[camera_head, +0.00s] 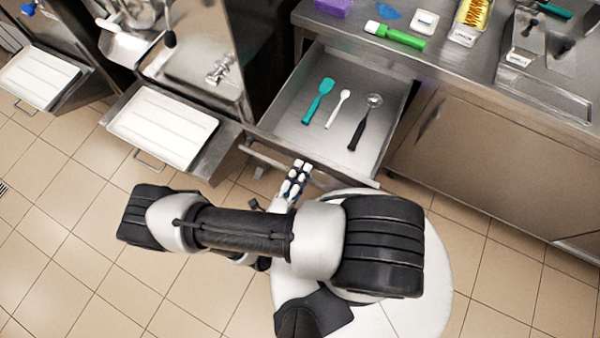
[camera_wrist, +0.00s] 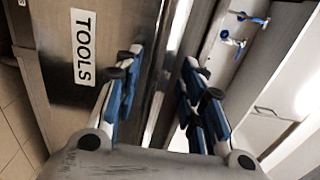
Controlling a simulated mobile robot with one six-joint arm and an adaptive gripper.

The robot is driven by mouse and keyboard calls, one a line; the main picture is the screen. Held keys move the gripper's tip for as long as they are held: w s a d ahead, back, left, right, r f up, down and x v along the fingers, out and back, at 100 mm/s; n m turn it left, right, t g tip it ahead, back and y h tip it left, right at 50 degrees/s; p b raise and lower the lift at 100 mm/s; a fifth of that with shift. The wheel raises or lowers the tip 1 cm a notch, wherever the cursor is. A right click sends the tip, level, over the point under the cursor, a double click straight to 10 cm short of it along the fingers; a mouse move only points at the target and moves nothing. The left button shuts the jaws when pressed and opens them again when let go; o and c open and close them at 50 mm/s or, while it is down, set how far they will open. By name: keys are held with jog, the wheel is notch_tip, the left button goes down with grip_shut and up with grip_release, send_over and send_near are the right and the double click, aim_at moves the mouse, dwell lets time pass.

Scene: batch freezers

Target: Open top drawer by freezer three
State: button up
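The top drawer (camera_head: 278,112) stands pulled out from the steel counter, with its inside in view. A teal spatula (camera_head: 318,100), a white spoon (camera_head: 338,108) and a scoop with a black handle (camera_head: 364,122) lie in it. Its front carries a long bar handle (camera_head: 345,178), and a "TOOLS" label (camera_wrist: 84,47) shows in the wrist view. My gripper (camera_head: 299,167) is at the drawer front, by the handle. In the wrist view my gripper's fingers (camera_wrist: 163,75) are apart, with a metal bar between them. Whether they touch the bar is unclear.
Freezers with white trays (camera_head: 162,128) stand left of the drawer. A closed cabinet (camera_head: 480,150) is at right. Tiled floor (camera_head: 60,230) is clear at left.

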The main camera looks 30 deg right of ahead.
jog(key=shift+a, duration=0.1)
jog(key=v, duration=1.2)
dwell(0.4)
